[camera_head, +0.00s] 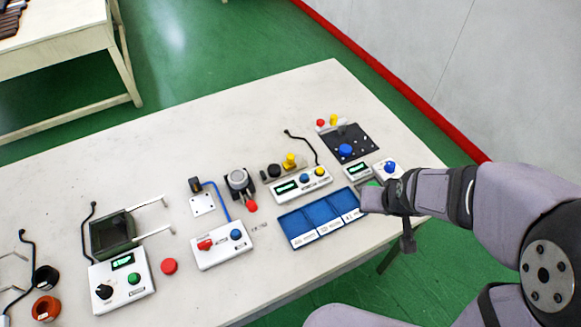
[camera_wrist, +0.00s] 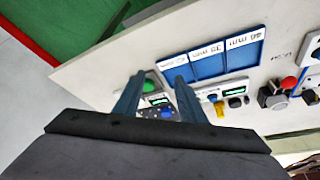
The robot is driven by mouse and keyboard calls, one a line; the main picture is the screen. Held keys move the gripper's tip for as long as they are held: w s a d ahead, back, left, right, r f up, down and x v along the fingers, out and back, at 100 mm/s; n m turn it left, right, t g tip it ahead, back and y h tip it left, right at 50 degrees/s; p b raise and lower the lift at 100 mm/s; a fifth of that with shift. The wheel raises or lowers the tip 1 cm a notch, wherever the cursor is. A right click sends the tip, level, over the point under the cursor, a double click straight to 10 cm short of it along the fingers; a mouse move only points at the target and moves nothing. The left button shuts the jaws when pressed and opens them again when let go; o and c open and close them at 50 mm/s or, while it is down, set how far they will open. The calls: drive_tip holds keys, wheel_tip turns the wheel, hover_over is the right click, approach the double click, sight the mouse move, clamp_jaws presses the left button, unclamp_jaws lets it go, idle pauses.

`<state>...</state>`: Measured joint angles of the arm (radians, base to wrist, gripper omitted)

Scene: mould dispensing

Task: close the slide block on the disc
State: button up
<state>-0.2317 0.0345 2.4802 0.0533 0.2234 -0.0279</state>
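A round grey disc (camera_head: 239,179) sits in a black mount near the middle of the table in the head view. A dark block with a red knob (camera_head: 251,206) is beside it on the front side. I take this to be the slide block; whether it touches the disc is too small to tell. In the wrist view the mount (camera_wrist: 272,98) and its red knob (camera_wrist: 289,83) show at the right edge. My gripper (camera_wrist: 160,80) is well to the right of them in the head view, over the table's right end. Its two fingers are apart, and nothing is visibly held.
A blue three-compartment tray (camera_head: 283,217) lies between my gripper and the disc. A control box (camera_head: 222,246) stands in front of the disc, and another (camera_head: 301,183) to its right. A black plate (camera_head: 359,151) lies behind my gripper. The table's back left is clear.

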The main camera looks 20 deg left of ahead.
sight(291, 159)
drive_tip(key=w+a+f+t+y+b, duration=0.1)
drive_tip(key=w+a+f+b, duration=0.1)
drive_tip(key=a, duration=0.2)
drive_tip(key=w+a+f+n+t+y+b, duration=0.1)
drive_tip(key=w+a+f+b, duration=0.1)
drive_tip(key=w+a, duration=0.1)
drive_tip(key=w+a+f+n+t+b, duration=0.1)
drive_tip(key=w+a+f+t+b, duration=0.1)
drive_tip(key=a, duration=0.4)
drive_tip(key=shift+w+y+b, duration=0.3)
drive_tip(key=shift+y, duration=0.1)
drive_tip(key=a+t+y+b, duration=0.1)
drive_tip(key=a, duration=0.2)
drive_tip(key=w+a+n+y+b, duration=0.1)
drive_tip(key=a, duration=0.2)
drive_tip(key=a+n+t+b, duration=0.1)
drive_tip(key=a+b, duration=0.1)
drive_tip(key=a, duration=0.1)
drive_tip(key=shift+w+f+t+y, duration=0.15)
drive_tip(key=shift+w+t+y, duration=0.15)
drive_tip(key=shift+y, duration=0.1)
drive_tip(key=shift+a+r+t, duration=0.25)
drive_tip(key=shift+a+t, duration=0.05)
drive_tip(key=shift+a, duration=0.2)
drive_tip(key=shift+p+x, duration=0.6)
drive_tip(key=shift+x, duration=3)
